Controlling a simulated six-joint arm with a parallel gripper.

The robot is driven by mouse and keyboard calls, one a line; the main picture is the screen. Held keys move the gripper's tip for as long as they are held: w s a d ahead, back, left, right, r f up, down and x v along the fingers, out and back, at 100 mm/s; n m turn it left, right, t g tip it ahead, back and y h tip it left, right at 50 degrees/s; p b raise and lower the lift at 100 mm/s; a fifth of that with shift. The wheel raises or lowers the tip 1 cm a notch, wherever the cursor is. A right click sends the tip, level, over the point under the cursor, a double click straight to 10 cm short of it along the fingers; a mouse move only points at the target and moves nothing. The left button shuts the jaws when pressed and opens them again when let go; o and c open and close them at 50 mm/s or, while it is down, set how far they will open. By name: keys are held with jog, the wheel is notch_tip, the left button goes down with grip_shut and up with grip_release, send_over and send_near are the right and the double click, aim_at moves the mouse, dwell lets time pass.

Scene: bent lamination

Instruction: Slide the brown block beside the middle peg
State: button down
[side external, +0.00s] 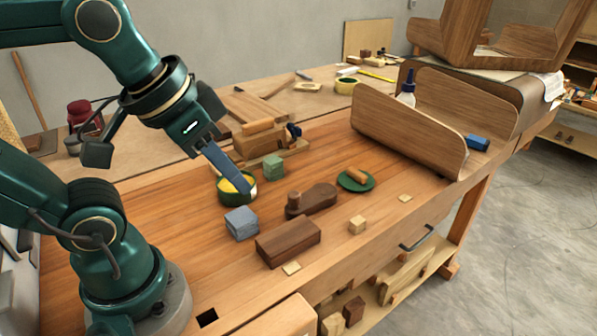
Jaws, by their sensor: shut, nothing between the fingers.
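A dark brown rectangular block (288,242) lies flat near the front edge of the workbench. Behind it is a brown wooden piece (318,200) with a short upright knob at its left end. I see no clear row of pegs, so I cannot tell which thing is the middle peg. My gripper (243,188) points down and right, with its blue-grey fingers shut and empty. Its tips are over or in a round green dish (223,197) with yellow inside; I cannot tell whether they touch it. My gripper is behind and left of the brown block, apart from it.
A blue-grey block (241,223) stands close left of the brown block. A green cube (273,167), a green saucer with a wooden roll (356,183) and a small pale cube (357,224) stand around. A curved wooden lamination (410,130) fills the right back.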

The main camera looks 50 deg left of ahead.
notch_tip(320, 180, up, 4)
jog(key=w, duration=0.3)
jog(key=g, duration=0.3)
send_over(276, 239)
jog(key=w+d, duration=0.2)
jog(key=w, duration=0.4)
jog(key=f, duration=0.1)
jog(key=w+f+g, duration=0.1)
jog(key=w+f, duration=0.1)
jog(key=f, duration=0.3)
jog(key=w+a+f+g, duration=0.1)
jog(key=w+f+g, duration=0.1)
jog(key=f, duration=0.4)
jog(key=w+f+g, duration=0.1)
jog(key=w+f, duration=0.1)
jog(key=f, duration=0.3)
jog(key=shift+w+a+f, duration=0.25)
jog(key=shift+a+f, duration=0.15)
jog(key=shift+s+f, duration=0.1)
jog(key=shift+s+a, duration=0.15)
jog(key=shift+s, duration=5.85)
jog(key=shift+f, duration=0.8)
